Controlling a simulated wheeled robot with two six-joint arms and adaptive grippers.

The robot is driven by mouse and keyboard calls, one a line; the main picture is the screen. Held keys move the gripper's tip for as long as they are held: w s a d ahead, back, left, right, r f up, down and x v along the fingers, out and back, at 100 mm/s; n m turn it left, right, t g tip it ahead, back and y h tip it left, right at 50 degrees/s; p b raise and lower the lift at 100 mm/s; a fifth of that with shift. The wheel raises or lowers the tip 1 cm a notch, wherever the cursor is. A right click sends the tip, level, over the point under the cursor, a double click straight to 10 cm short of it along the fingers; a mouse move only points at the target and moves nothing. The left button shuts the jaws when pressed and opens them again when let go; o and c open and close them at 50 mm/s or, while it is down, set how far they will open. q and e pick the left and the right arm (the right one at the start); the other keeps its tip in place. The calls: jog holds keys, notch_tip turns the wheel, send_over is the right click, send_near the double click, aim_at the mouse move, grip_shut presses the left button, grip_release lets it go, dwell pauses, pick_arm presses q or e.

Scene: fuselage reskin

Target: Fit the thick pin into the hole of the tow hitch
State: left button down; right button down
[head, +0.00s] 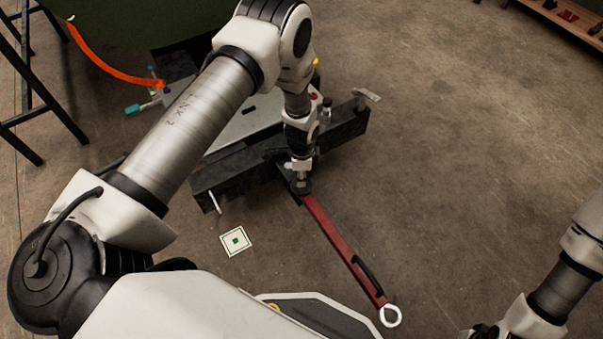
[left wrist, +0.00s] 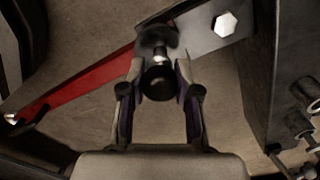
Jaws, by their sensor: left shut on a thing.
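My left gripper (head: 301,186) is shut on the thick pin (left wrist: 158,80), a dark pin with a round black head, seen nearly end-on between the fingers in the left wrist view. The pin stands over the end of the red tow bar (head: 340,243), where it meets the grey plate of the tow hitch (left wrist: 205,38). The plate carries a pale hex bolt (left wrist: 226,25). The gripper and pin cover the hole, so I cannot tell whether the pin is in it. Only part of my right arm shows at the lower right in the head view; its gripper's jaws cannot be made out.
A black beam (head: 232,178) of the wheeled equipment runs behind the hitch. The bar ends in a white ring (head: 390,316). A square marker (head: 236,241) lies on the floor. A black stand (head: 30,80) is at left, a shelf (head: 570,18) at upper right.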

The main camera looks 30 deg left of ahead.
pick_arm(q)
jog(key=shift+f+b, duration=0.9)
jog(key=shift+f, duration=0.45)
jog(key=c, duration=0.7)
grip_release()
jog(key=shift+c, duration=0.2)
notch_tip(320, 180, up, 5)
jog(key=p, duration=0.4)
jog(key=shift+r, duration=0.1)
